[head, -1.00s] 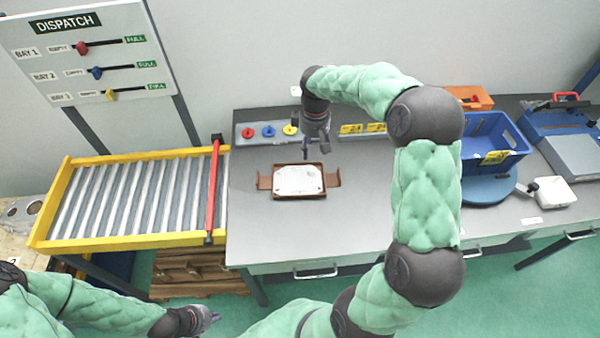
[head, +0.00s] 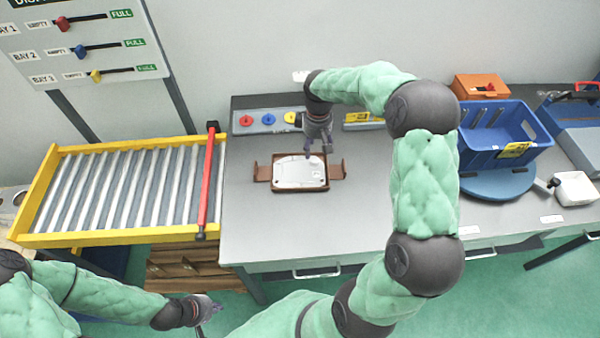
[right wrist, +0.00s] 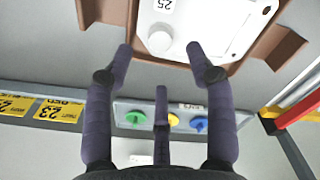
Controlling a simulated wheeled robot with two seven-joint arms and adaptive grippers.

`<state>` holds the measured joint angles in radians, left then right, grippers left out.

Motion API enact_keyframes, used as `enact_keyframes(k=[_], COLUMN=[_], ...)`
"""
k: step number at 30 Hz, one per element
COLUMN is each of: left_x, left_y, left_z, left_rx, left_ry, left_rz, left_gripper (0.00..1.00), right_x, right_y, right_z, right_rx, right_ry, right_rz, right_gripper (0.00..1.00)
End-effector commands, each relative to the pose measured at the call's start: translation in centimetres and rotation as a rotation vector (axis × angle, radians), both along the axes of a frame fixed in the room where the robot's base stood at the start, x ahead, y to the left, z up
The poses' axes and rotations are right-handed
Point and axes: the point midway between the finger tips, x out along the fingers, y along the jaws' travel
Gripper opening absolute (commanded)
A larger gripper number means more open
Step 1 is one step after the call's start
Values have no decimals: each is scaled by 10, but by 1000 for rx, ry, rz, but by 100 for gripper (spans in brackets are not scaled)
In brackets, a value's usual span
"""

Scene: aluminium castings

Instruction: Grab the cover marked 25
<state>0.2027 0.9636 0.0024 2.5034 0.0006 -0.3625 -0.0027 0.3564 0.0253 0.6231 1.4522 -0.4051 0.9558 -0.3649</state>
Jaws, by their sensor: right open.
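The cover marked 25 (head: 300,174) is a pale, flat plate lying in a brown holder (head: 262,173) on the grey table. In the right wrist view the cover (right wrist: 219,22) shows at the top, with its 25 label upside down and a round boss below it. My right gripper (head: 322,150) is open and empty above the cover's back edge; its spread fingers (right wrist: 160,55) reach towards the boss. I cannot tell how high above it they are. My left gripper (head: 205,306) hangs low at the front left, away from the table; its jaw state is unclear.
A roller conveyor (head: 130,239) with a red bar (head: 208,180) stands left of the table. A panel with coloured knobs (head: 240,130) lies behind the holder. A blue crate (head: 515,130) sits on a round blue stand at the right. The table around the holder is clear.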

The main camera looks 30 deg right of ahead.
Motion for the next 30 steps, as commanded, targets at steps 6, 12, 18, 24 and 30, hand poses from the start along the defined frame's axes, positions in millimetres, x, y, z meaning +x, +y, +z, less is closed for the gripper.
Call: enact_keyframes(k=[6, 12, 18, 24, 30], left_x=[0, 0, 0, 0, 0], left_y=[0, 0, 0, 0, 0], left_z=[-5, -14, -20, -19, -19], left_rx=[0, 0, 0, 0, 0], left_ry=[0, 0, 0, 0, 0], left_rz=[0, 0, 0, 0, 0], left_gripper=[0, 0, 0, 0, 0], right_x=[1, 2, 2, 3, 3], right_y=[0, 0, 0, 0, 0], right_z=[-16, -41, -64, -64, -64], right_rx=[0, 1, 1, 0, 0], right_ry=[-1, 1, -1, -2, -1], right_rz=[0, 0, -1, -1, -1], right_gripper=[56, 56, 56, 56, 8])
